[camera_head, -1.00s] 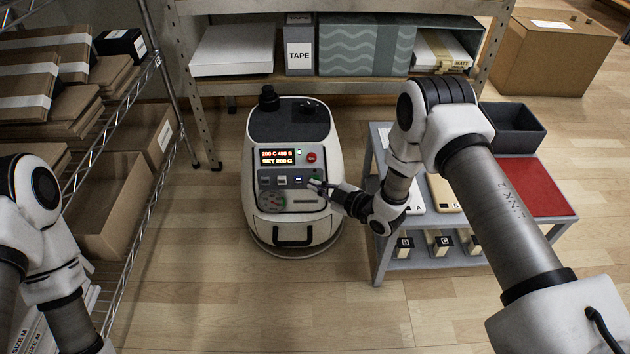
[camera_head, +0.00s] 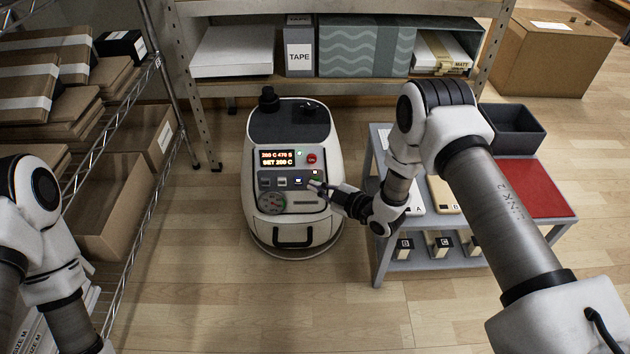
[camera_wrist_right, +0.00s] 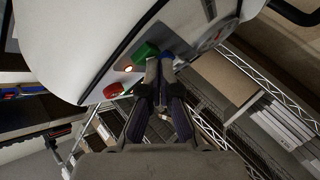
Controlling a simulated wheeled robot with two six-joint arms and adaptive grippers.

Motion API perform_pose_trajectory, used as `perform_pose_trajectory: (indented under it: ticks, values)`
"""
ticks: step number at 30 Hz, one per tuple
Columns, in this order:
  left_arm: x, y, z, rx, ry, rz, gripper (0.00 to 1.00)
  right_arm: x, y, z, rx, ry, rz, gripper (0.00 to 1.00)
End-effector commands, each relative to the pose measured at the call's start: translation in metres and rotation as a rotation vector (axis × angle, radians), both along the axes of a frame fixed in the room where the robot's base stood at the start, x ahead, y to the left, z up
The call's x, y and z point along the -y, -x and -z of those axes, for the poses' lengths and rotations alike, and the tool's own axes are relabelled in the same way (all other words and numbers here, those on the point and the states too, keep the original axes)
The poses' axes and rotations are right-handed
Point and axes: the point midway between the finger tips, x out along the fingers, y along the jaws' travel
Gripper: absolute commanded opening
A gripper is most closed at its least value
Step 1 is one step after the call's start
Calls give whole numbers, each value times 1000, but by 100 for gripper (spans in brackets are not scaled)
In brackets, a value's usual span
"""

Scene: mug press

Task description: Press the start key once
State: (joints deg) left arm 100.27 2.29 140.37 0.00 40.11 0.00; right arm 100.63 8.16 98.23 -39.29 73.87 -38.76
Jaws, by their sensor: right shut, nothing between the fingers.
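The press (camera_head: 300,215) is a white rounded machine on the floor, with a lit display (camera_head: 277,158) and a grey key panel. My right gripper (camera_head: 314,185) is shut and empty, its tips at the right end of the key row. In the right wrist view the fingertips (camera_wrist_right: 158,68) are close beside a green key (camera_wrist_right: 146,53), with a blue key (camera_wrist_right: 168,57) partly behind them. I cannot tell whether they touch the green key. No key label is readable. My left gripper is out of frame.
A red button (camera_head: 311,158) sits right of the display; it also shows in the wrist view (camera_wrist_right: 114,90). A grey cart (camera_head: 388,262) with a red mat (camera_head: 535,188) stands to the right, under my right arm. Wire shelving (camera_head: 135,245) is left. Floor in front is clear.

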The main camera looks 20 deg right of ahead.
Motion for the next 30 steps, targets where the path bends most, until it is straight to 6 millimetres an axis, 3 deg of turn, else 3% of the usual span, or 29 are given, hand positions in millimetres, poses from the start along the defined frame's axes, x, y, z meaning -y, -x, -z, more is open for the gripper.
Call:
perform_pose_trajectory:
  ticks: [4,17,30]
  values:
    - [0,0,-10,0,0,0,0,-2,9,-4,-2,0,0,0]
    - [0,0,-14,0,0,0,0,-4,14,-5,-1,0,-1,0]
    - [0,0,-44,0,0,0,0,-16,54,-16,-2,0,-1,0]
